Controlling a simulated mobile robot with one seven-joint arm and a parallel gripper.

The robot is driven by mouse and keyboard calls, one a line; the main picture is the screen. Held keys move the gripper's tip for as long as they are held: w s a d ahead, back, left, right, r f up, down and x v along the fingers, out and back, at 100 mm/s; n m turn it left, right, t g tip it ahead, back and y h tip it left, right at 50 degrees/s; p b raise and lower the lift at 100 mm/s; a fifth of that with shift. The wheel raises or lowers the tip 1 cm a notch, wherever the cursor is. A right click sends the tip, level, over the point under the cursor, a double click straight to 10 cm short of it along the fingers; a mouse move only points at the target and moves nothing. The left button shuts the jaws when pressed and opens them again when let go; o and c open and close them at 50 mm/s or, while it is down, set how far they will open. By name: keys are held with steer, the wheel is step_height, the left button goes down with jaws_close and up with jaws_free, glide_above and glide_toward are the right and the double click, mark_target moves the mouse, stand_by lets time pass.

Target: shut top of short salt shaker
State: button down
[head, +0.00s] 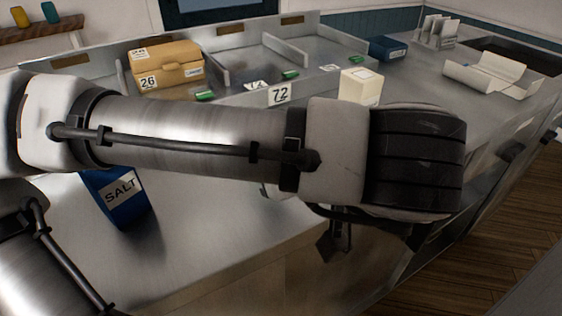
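A dark blue salt shaker (130,214) with a white label reading SALT stands on the metal counter at the left, tilted in the picture. My arm passes in front of its upper part, so its top is hidden and I cannot tell whether it is open or shut. My gripper (335,244) shows only in part, as dark pieces below my wrist, to the right of the shaker and well apart from it. My wrist hides most of it. I see nothing held in it, and its opening cannot be made out.
A yellow box (165,64) marked 26 stands in the back-left bin. A cream carton (360,87) stands behind my wrist. A blue box (387,48) and an open white paper box (492,74) are farther back. Bare counter (215,225) lies between shaker and gripper.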

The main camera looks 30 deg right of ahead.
steer(key=shift+f, duration=0.1)
steer(key=c, duration=1.3)
jaws_free()
steer(key=shift+w, duration=0.1)
